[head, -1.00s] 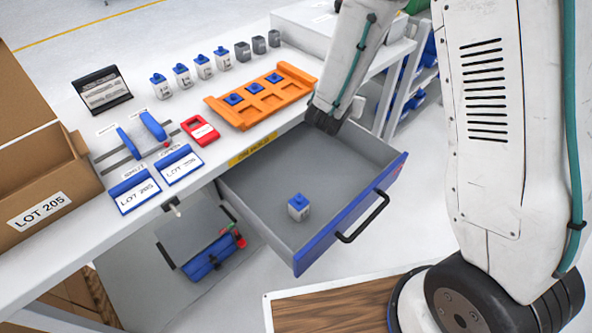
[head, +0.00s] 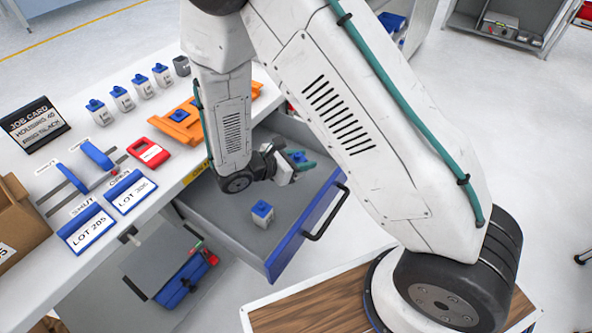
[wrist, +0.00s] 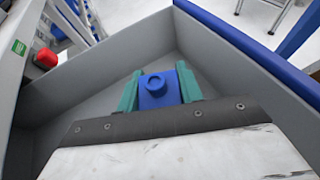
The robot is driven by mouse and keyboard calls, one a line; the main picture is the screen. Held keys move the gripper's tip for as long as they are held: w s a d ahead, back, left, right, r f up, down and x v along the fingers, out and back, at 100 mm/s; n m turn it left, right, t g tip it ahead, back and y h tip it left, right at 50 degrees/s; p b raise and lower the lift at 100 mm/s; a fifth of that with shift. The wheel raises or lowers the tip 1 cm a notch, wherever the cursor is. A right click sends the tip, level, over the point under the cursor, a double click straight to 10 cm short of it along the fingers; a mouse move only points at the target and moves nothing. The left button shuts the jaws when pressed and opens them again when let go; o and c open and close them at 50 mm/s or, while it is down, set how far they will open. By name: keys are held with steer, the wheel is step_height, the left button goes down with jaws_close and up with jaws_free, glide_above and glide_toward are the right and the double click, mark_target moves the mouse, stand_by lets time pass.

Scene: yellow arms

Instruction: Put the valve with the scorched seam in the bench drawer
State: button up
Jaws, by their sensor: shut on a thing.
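My gripper (head: 299,164) is low over the open bench drawer (head: 225,219), towards its far right. Its teal fingers are shut on a valve (head: 298,156) with a blue top. In the wrist view the blue top of this held valve (wrist: 158,92) sits between the two fingers (wrist: 160,88), with drawer walls around it. Whether it touches the drawer floor I cannot tell. A second valve (head: 262,214), white with a blue top, stands upright in the drawer nearer the front. I cannot make out a scorched seam on either valve.
Several white valves with blue tops (head: 122,98) stand in a row on the bench. An orange tray (head: 184,130), partly hidden by my arm, holds a blue-topped piece. The drawer's middle is free.

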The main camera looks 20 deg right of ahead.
steer(key=shift+f, duration=2.2)
steer(key=o, duration=1)
steer(key=shift+f, duration=0.1)
